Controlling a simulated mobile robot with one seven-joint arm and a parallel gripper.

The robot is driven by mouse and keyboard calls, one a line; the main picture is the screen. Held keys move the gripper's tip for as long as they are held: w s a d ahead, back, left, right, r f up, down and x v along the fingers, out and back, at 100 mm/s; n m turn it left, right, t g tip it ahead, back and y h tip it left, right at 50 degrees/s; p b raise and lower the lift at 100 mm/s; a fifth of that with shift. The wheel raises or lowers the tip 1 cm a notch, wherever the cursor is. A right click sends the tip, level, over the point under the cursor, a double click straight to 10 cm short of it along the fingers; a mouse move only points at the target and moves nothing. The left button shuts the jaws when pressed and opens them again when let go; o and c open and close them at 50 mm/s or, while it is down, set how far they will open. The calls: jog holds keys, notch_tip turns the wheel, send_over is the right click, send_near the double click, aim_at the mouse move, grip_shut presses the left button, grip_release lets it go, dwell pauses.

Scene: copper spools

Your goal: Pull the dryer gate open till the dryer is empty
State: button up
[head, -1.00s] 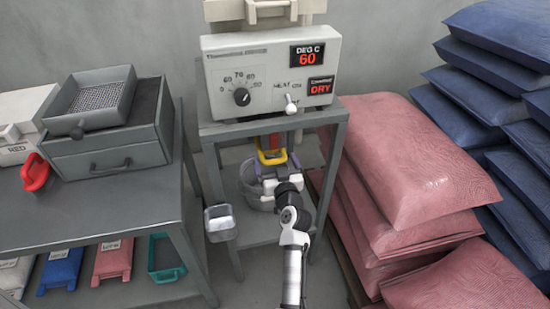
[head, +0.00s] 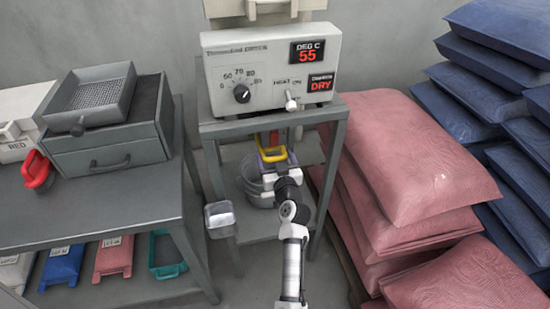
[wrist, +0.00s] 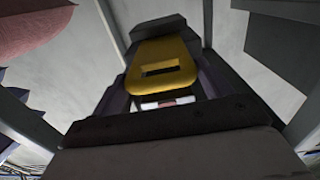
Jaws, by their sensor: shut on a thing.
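The dryer (head: 225,95) is a pale box on a grey stand; its display shows 55 and the word DRY. The yellow gate handle (head: 272,153) hangs under it. In the wrist view the yellow handle (wrist: 160,66), with a slot in it, lies straight ahead between my fingers. My gripper (head: 272,160) is shut on the handle, its fingers at the handle's lower part. A clear bin (head: 250,183) stands below on the lower shelf, partly hidden by my arm. I cannot see inside the dryer or whether the gate is open.
A small clear cup (head: 219,217) sits at the lower shelf's left edge. A grey bench (head: 120,210) with a drawer box and a red scoop (head: 37,172) is to the left. Pink sacks (head: 410,165) and blue sacks (head: 500,85) crowd the right.

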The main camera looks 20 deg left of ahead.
jog(key=b+v, duration=0.1)
jog(key=v, duration=0.3)
jog(key=shift+s+d, duration=0.25)
jog(key=shift+s, duration=0.05)
jog(key=o, duration=1.3)
